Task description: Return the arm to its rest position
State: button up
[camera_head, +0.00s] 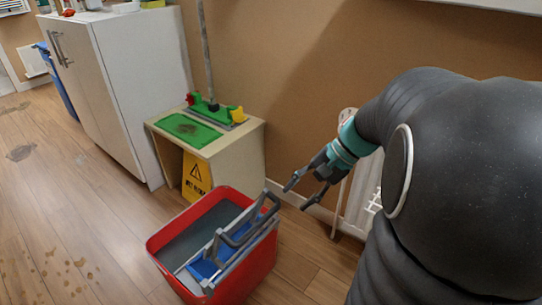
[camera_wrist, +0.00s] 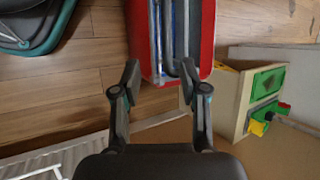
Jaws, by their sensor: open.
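My gripper (camera_head: 306,191) is open and empty in the head view, held in the air between the red bucket and the wall radiator. My dark arm comes in from the right side of the head view. In the wrist view my gripper (camera_wrist: 160,85) shows two spread fingers with nothing between them, and the red bucket (camera_wrist: 208,40) lies beyond the fingertips.
The red bucket (camera_head: 257,262) with a grey wringer stands on the wood floor. A small cabinet (camera_head: 240,150) holds a green cloth (camera_head: 187,130) and a mop; a yellow sign (camera_head: 196,176) stands inside. A radiator (camera_head: 362,190) is behind my gripper. Floor at left is mostly clear.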

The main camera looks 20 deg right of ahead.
jog(key=s+d+f+n+h+p, duration=0.1)
jog(key=s+f+n+h+p, duration=0.15)
jog(key=s+h, duration=0.2)
jog(key=s+a+r+n+t+h+p, duration=0.2)
jog(key=s+a+r+n+p, duration=0.3)
jog(key=a+r, duration=0.5)
notch_tip(320, 180, up, 3)
jog(key=s+n+t, duration=0.1)
jog(key=s+n, duration=0.1)
jog(key=n, duration=0.1)
jog(key=shift+a+p, duration=0.15)
jog(key=shift+p, duration=0.15)
jog(key=shift+s+h, duration=0.15)
jog(key=shift+h, duration=0.1)
